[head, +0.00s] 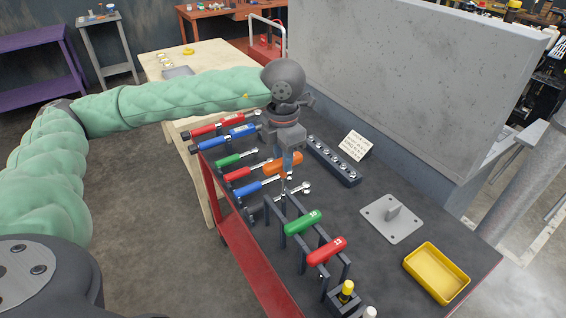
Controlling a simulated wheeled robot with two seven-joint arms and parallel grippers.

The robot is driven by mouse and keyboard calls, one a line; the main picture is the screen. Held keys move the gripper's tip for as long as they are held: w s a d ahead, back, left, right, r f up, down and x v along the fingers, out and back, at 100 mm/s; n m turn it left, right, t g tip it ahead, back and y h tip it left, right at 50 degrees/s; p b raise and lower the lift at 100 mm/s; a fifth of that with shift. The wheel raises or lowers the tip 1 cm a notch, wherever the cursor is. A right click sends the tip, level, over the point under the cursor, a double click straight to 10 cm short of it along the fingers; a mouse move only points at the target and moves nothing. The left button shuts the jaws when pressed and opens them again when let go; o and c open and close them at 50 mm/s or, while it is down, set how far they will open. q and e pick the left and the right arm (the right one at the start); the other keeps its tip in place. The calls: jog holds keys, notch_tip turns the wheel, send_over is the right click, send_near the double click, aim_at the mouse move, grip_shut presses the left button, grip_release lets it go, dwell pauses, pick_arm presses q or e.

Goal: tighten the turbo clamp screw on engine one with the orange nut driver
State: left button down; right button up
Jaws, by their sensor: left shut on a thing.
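The orange nut driver (272,168) is at the far end of a dark tool rack (346,270) on the workbench. My left gripper (290,165) reaches in from the left, pointing down, and is shut on the orange handle. I cannot tell whether the driver still touches the rack. A green-handled driver (303,223) and a red-handled driver (327,251) sit in the rack nearer to me. My right gripper is not in view. Engine one and its turbo clamp screw cannot be made out.
Several wrenches and torque tools lie left of the rack, including a blue one (228,139). A socket rail (334,161), a card (356,146), a grey plate (391,218) and a yellow tray (437,273) are to the right. A tall grey panel (400,80) stands behind the bench.

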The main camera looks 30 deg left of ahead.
pick_arm(q)
jog(key=shift+r+p, duration=0.35)
jog(key=shift+r, duration=1.45)
